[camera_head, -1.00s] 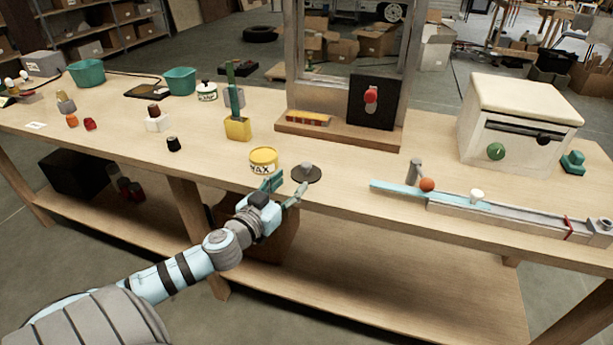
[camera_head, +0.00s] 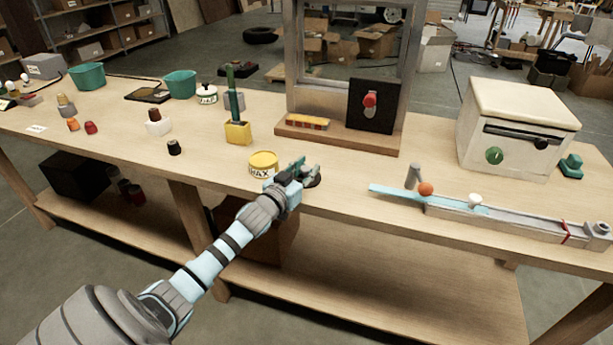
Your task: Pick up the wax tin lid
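The yellow wax tin (camera_head: 263,164) stands upright near the front edge of the workbench, with "WAX" on its label. The wax tin lid (camera_head: 314,182), a dark round disc, lies on the bench to the right of the tin. The right gripper is not in view.
A yellow block with a green upright (camera_head: 238,131) stands behind the tin, and a small black piece (camera_head: 174,148) is to its left. A framed stand (camera_head: 340,140) is behind the lid. A long rail (camera_head: 490,220) lies to the right, with an orange ball (camera_head: 425,189) by it.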

